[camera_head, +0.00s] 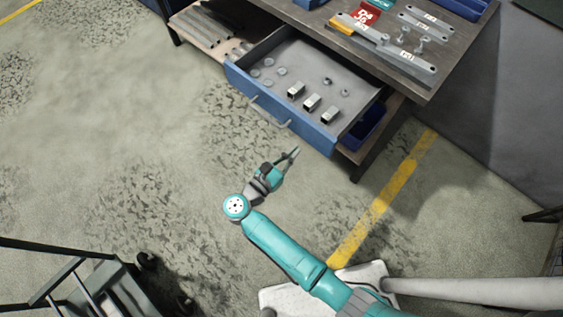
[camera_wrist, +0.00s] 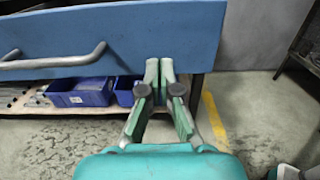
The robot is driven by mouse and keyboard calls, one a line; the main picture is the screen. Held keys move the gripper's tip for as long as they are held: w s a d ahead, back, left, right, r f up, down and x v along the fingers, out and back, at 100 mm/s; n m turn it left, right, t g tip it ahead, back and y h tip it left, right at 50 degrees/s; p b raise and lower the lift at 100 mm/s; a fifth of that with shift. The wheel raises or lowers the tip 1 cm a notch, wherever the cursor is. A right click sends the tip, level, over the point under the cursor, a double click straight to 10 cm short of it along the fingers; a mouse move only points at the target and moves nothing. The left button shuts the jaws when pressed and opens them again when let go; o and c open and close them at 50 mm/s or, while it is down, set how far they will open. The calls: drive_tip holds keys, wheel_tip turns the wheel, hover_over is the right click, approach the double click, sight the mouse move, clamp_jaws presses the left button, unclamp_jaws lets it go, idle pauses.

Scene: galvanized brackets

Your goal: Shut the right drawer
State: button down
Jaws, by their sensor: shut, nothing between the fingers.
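The drawer (camera_head: 279,111) under the workbench has a blue front and stands pulled out, with metal washers and small square blocks inside. Its bar handle (camera_head: 270,112) is on the front face. In the wrist view, the blue drawer front (camera_wrist: 130,35) fills the upper left, with the handle (camera_wrist: 55,61) at the left. My gripper (camera_head: 294,153) is shut and empty, in front of the drawer near its right end. In the wrist view, the fingertips (camera_wrist: 159,65) overlap the lower right part of the drawer front. I cannot tell whether they touch it.
The workbench top (camera_head: 444,65) carries brackets, bolts and blue bins. A lower shelf holds metal parts and blue bins (camera_wrist: 82,92). A bench leg (camera_head: 369,165) stands right of the drawer. A dark cart (camera_head: 85,290) is at bottom left. The floor before the drawer is clear.

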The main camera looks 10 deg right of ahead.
sight(310, 136)
drive_tip(key=shift+x, duration=2.6)
drive_tip(key=shift+d, duration=0.1)
drive_tip(key=x, duration=2.8)
drive_tip(key=shift+w+d+f, duration=0.15)
drive_tip(key=shift+w+d, duration=0.1)
drive_tip(key=shift+w, duration=0.1)
drive_tip(key=shift+w+d, duration=0.1)
